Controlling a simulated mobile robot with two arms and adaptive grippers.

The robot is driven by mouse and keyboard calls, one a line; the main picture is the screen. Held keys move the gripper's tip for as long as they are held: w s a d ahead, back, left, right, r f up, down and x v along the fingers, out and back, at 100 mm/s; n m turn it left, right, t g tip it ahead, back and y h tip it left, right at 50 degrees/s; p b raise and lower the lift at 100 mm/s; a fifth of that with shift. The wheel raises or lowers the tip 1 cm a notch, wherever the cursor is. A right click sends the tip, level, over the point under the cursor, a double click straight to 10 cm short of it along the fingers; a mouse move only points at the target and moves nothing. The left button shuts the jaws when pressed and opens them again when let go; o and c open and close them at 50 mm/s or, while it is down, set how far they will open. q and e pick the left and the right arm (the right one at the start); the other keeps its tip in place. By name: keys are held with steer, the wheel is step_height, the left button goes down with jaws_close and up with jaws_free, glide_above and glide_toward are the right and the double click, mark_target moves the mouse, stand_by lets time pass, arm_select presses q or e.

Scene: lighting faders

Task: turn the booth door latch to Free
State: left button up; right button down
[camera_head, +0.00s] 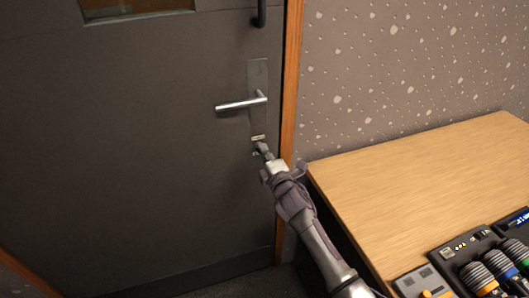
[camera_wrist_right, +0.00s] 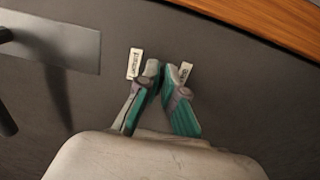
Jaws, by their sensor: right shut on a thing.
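The dark grey booth door (camera_head: 130,140) is closed in its wooden frame. A silver lever handle (camera_head: 240,104) on a metal plate sits on the door's right side. Below it is a small label (camera_head: 258,137), where my right gripper (camera_head: 260,150) meets the door. In the right wrist view, my right gripper (camera_wrist_right: 163,80) has its fingertips close together at the latch, between two small white labels, one at left (camera_wrist_right: 134,63) and one at right (camera_wrist_right: 185,72). The latch knob itself is hidden by the fingers. The label text is too small to read surely. My left gripper is out of view.
A wooden desk (camera_head: 430,170) stands right of the door, close to my right arm. A control panel with coloured knobs (camera_head: 480,275) lies on its near edge. A dark vertical pull (camera_head: 260,12) is higher on the door. The wall is grey with pale specks.

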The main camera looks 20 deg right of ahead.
steer(key=c, duration=1.3)
jaws_free()
steer(key=s, duration=1.2)
steer(key=shift+d, duration=0.2)
